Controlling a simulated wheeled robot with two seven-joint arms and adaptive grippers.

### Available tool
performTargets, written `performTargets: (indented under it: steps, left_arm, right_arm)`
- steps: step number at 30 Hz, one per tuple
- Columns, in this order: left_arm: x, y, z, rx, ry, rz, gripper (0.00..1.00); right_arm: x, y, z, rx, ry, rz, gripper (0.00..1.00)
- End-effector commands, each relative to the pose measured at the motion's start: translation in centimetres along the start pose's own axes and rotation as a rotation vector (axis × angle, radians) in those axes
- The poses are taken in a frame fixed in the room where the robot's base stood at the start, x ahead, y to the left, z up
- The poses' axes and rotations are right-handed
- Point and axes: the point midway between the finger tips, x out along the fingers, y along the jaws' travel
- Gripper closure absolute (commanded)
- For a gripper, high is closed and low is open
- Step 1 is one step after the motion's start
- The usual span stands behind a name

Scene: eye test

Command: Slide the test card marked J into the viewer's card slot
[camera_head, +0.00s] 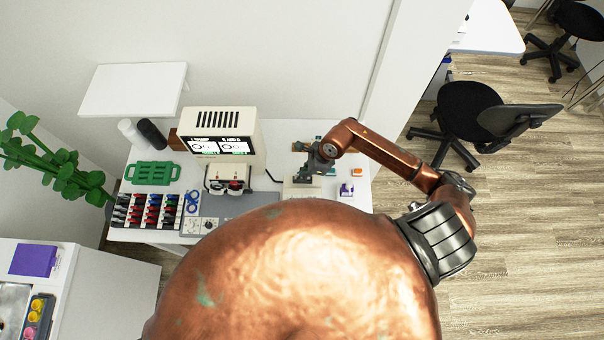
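A beige machine with a lit twin-picture screen (219,146) stands on the white table; it looks like the viewer. A small unit with two dark round lenses (228,182) sits at its front. I cannot make out a card slot. My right gripper (311,167) is dark grey, points down and left, and is over a low beige block (300,188) right of the viewer. Its fingers are too small and dark to tell open from shut, or whether they hold anything. No card marked J can be read. My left gripper is not in view.
A rack of red, blue and black items (147,211) and a green tray (153,173) stand on the left. A purple-and-white item (346,189) and an orange one (357,172) lie on the right. My copper body hides the table's front. A white shelf (134,89) overhangs the back left.

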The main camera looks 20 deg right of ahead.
Motion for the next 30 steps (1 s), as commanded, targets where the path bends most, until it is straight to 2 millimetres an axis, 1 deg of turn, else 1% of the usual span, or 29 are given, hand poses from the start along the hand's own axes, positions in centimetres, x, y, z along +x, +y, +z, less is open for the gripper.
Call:
performTargets:
  steps: [3,4,12,21,23,26,30]
  left_arm:
    - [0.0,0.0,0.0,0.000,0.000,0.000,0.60]
    - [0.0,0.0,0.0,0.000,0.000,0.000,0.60]
    - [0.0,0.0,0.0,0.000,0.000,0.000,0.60]
    - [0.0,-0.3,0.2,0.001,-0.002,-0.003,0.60]
    - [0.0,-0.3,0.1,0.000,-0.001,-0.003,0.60]
    - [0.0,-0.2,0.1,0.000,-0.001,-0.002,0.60]
    - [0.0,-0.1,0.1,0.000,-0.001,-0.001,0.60]
  right_arm:
    - [0.0,0.0,0.0,0.000,0.000,0.000,1.00]
    - [0.0,0.0,0.0,0.000,0.000,0.000,0.93]
    - [0.0,0.0,0.0,0.000,0.000,0.000,0.75]
    - [-0.2,0.0,0.0,0.000,0.000,0.000,0.75]
    - [-0.6,-0.1,0.0,-0.001,0.000,-0.001,0.75]
    - [-1.9,-0.1,0.0,-0.003,0.000,-0.003,0.75]
    - [-4.7,-0.2,-0.1,-0.004,0.002,-0.004,0.75]
